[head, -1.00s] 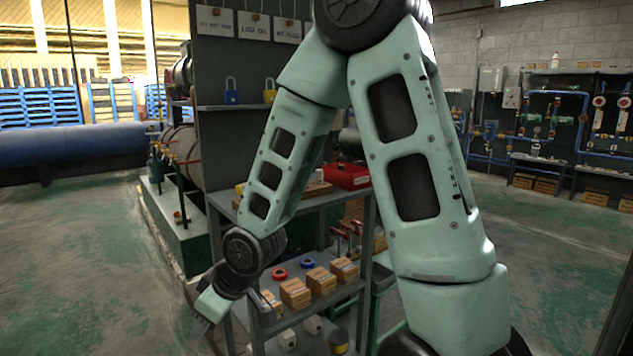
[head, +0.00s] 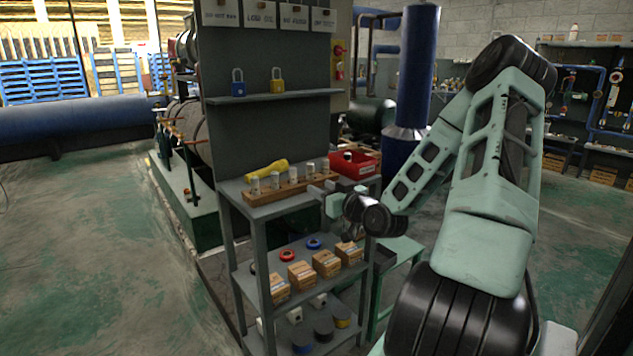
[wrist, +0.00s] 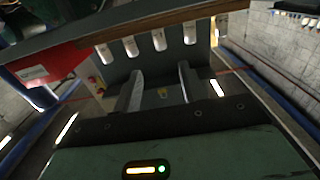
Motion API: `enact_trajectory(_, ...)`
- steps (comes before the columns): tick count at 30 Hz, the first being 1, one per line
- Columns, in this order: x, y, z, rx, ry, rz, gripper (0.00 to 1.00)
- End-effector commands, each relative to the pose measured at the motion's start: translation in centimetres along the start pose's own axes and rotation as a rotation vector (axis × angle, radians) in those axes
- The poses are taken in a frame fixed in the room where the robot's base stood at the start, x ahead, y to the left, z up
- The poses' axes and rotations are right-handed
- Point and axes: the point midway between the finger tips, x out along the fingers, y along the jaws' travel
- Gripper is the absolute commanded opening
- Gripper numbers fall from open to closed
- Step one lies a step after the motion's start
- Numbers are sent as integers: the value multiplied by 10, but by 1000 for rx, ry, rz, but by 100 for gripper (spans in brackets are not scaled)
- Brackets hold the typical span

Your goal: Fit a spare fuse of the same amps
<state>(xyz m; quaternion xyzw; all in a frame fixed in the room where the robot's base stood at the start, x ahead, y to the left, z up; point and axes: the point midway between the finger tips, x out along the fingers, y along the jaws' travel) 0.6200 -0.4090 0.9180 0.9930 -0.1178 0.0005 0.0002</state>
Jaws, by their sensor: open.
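Several white cylindrical fuses (head: 293,174) stand upright in a row in a wooden rack (head: 268,196) on the top of the grey shelf unit. My gripper (head: 318,194) is beside the right end of the rack, at about its height. In the wrist view my gripper (wrist: 159,82) has its two fingers apart with nothing between them. Several fuses (wrist: 131,46) show beyond the fingertips, apart from them, below the edge of a wooden strip (wrist: 150,18). The amp markings are too small to read.
A red bin (head: 357,165) stands right of the rack, close to my wrist. A yellow torch-like object (head: 266,170) lies behind the rack. Small cartons (head: 302,274) and tape rolls sit on the lower shelf. Padlocks (head: 238,83) stand on the upper ledge. A blue column (head: 416,70) rises behind my arm.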

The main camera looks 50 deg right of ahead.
Motion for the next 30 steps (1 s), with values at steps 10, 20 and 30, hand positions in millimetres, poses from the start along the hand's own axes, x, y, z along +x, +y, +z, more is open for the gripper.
enact_trajectory(10, 65, -1, 1, 2, 4, -1, 42)
enact_trajectory(20, 118, -1, 1, -1, 0, -1, 42)
enact_trajectory(30, 126, 0, 0, 0, -1, 0, 42)
